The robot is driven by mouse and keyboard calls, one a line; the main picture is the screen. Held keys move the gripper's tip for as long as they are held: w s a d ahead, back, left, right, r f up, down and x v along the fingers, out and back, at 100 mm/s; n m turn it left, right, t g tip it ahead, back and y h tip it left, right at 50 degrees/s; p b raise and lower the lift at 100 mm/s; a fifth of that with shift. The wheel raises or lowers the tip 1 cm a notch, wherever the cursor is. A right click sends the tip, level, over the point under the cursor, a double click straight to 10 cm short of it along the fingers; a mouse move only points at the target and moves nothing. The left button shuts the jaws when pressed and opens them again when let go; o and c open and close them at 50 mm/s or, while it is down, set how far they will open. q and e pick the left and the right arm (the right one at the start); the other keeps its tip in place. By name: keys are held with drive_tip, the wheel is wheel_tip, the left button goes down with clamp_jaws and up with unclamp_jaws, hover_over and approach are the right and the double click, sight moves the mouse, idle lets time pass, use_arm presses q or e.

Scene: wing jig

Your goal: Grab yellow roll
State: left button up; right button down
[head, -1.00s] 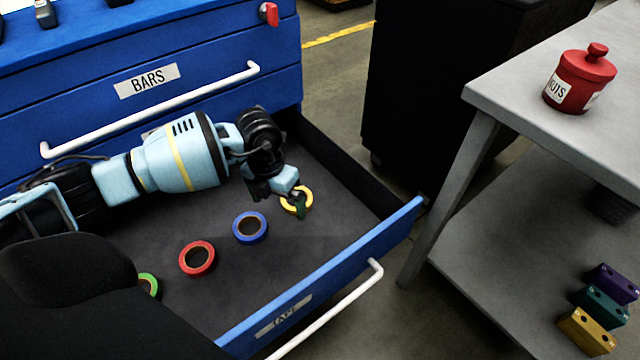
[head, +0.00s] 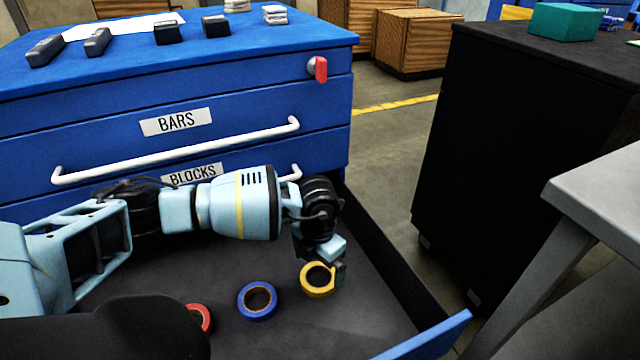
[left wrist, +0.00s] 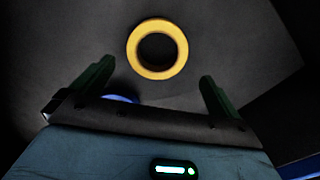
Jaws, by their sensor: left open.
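The yellow roll (head: 318,291) lies flat on the dark floor of the open drawer, to the right of the other rolls. My left gripper (head: 338,270) is over the drawer beside the yellow roll, covering part of its right edge in the head view. In the left wrist view the yellow roll (left wrist: 158,72) shows whole, ahead of the two green fingers (left wrist: 152,88), which are apart with nothing between them. The roll appears untouched. My right gripper is not in view.
A blue roll (head: 257,302) and a red roll (head: 203,316) lie to the left in the drawer. The drawer's blue front (head: 430,336) and dark right side wall (head: 400,275) bound the space. A black cabinet (head: 510,150) and grey table (head: 600,195) stand right.

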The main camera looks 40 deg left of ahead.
sight(317, 283)
use_arm(q)
drive_tip(key=shift+a+f, duration=0.1)
drive_tip(key=shift+f, duration=0.2)
drive_tip(key=f+b, duration=0.1)
drive_tip(key=f, duration=0.1)
drive_tip(key=f+b, duration=0.1)
drive_tip(key=f, duration=0.1)
drive_tip(key=shift+a+f+b, duration=0.2)
drive_tip(key=shift+f+b, duration=0.1)
drive_tip(key=shift+b, duration=0.1)
drive_tip(key=shift+r, duration=0.1)
drive_tip(key=c, duration=1.1)
drive_tip(key=shift+o, duration=0.2)
